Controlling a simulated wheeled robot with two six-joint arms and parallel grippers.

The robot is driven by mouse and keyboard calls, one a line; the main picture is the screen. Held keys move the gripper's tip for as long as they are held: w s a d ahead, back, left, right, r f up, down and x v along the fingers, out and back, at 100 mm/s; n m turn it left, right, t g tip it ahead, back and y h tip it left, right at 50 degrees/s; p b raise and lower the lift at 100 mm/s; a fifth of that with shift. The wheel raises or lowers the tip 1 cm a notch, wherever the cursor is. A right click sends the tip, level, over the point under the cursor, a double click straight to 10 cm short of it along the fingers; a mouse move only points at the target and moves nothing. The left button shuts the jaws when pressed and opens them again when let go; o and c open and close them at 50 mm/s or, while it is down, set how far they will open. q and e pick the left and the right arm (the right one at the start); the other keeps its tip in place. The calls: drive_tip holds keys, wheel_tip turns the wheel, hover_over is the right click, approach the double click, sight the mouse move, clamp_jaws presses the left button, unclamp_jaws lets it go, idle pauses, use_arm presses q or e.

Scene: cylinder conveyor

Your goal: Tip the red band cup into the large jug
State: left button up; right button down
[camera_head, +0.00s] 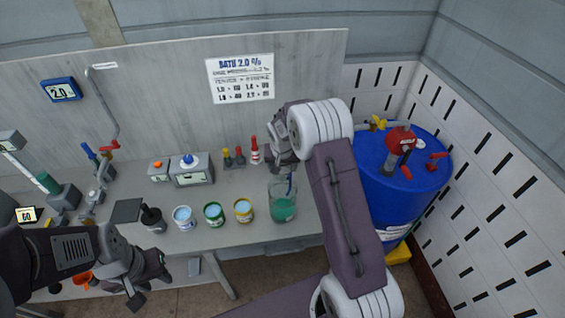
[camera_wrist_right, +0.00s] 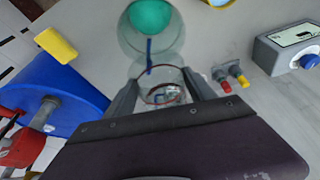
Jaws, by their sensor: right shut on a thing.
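The red band cup (camera_wrist_right: 146,93) is clear with a red ring and sits between the fingers of my right gripper (camera_wrist_right: 160,88), which is shut on it. In the head view my right gripper (camera_head: 289,168) is above the large jug, and its wrist hides most of the cup. The large jug (camera_head: 283,198) is clear glass with green liquid at the bottom and stands on the bench; it also shows in the right wrist view (camera_wrist_right: 174,45), just beyond the cup. I cannot tell how far the cup is tilted. My left gripper (camera_head: 151,286) is open and empty before the bench's front edge.
Cups with white (camera_head: 183,218), green (camera_head: 214,215) and yellow (camera_head: 244,211) bands stand in a row left of the jug. A blue drum (camera_head: 395,205) is at the right. Small red and yellow-topped items (camera_head: 234,158) and a grey box (camera_head: 193,172) stand behind.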

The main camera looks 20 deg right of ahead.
drive_tip(key=shift+w+d+r+g+y+p, duration=0.15)
drive_tip(key=shift+g+p, duration=0.3)
drive_tip(key=shift+p, duration=1.05)
drive_tip(key=shift+w+d+r+g+y+p, duration=0.1)
drive_tip(key=shift+w+g+y+p, duration=0.25)
drive_tip(key=shift+p, duration=1.15)
drive_tip(key=shift+f+g, duration=0.4)
drive_tip(key=shift+f, duration=0.05)
drive_tip(key=shift+w+d+g, duration=0.1)
drive_tip(key=shift+w+g, duration=0.05)
drive_tip(key=shift+g, duration=0.15)
